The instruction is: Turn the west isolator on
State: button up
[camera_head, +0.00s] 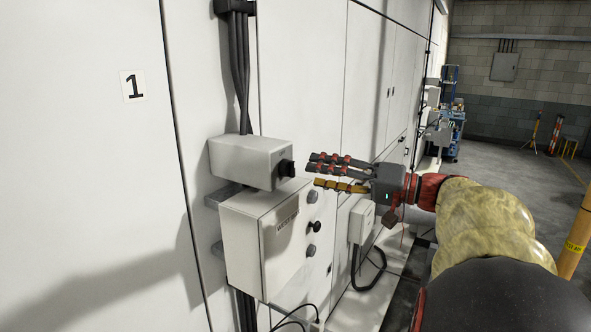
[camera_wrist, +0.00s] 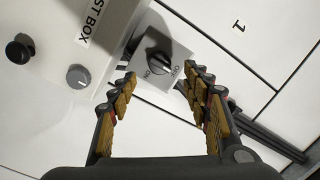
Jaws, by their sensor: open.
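The west isolator (camera_head: 243,160) is a grey box on the white cabinet wall, with a black rotary knob (camera_head: 287,168) on its face. In the wrist view the knob (camera_wrist: 158,58) sits on a light grey plate (camera_wrist: 179,55) with small lettering around it. I cannot tell its setting for certain. My gripper (camera_head: 314,170) is open and empty, its fingers pointing at the knob from the right, a short gap away. In the wrist view its fingertips (camera_wrist: 162,76) are spread to either side of the knob, slightly below it in the picture.
A larger grey box with a West Box label (camera_head: 287,222) is mounted just below, with buttons and a black knob (camera_head: 314,227) near my fingers. Black cables run above and below. A smaller grey box (camera_head: 361,222) is farther along the wall. Open floor (camera_head: 500,150) lies at right.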

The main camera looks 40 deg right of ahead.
aim_at(289, 169)
jog(key=x, duration=0.6)
jog(key=shift+w, duration=0.2)
jog(key=shift+a+f, duration=0.1)
jog(key=shift+a, duration=0.05)
jog(key=shift+c, duration=1.1)
jog(key=c, duration=0.9)
jog(key=shift+c, duration=0.2)
